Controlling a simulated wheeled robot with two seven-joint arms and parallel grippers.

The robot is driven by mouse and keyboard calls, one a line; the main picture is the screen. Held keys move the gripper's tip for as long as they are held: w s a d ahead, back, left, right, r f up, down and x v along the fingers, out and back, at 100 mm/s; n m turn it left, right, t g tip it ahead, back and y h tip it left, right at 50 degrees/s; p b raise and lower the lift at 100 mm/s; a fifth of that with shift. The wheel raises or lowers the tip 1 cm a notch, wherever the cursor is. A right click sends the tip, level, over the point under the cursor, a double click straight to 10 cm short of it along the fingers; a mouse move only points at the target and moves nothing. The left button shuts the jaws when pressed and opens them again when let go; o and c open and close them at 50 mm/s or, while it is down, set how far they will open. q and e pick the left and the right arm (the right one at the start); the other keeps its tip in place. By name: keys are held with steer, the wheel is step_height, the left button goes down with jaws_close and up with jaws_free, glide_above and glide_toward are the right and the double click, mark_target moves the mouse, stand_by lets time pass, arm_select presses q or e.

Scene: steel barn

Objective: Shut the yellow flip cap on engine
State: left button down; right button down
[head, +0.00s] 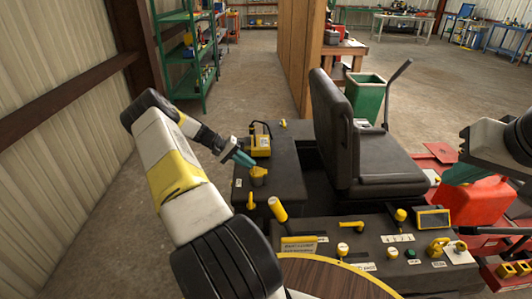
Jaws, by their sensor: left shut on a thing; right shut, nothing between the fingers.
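The yellow flip cap (258,177) stands on the dark engine cover (272,192), left of the black seat in the head view. Its upper part looks raised, but it is too small to tell how far the lid is tipped. My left gripper (246,161), with teal fingers, reaches in from the upper left and is shut on the flip cap at its upper edge. The fingers partly hide the contact. My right gripper (460,173) is shut and empty at the right, in front of a red can (482,203) in the picture.
A yellow and black device (259,143) stands just behind the cap. A small yellow lever (251,201) and a larger yellow handle (278,209) rise in front of it. The black seat (372,140) and a console (365,238) with knobs lie to the right. Open floor lies left.

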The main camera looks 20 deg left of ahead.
arm_select(q)
steer(key=shift+s+f, duration=0.15)
steer(key=shift+f, duration=0.25)
steer(key=c, duration=1.5)
jaws_free()
steer(key=shift+a, duration=0.1)
steer(key=shift+r, duration=0.2)
steer(key=v, duration=0.7)
steer(key=shift+a+r, duration=0.2)
steer(key=shift+a, duration=0.1)
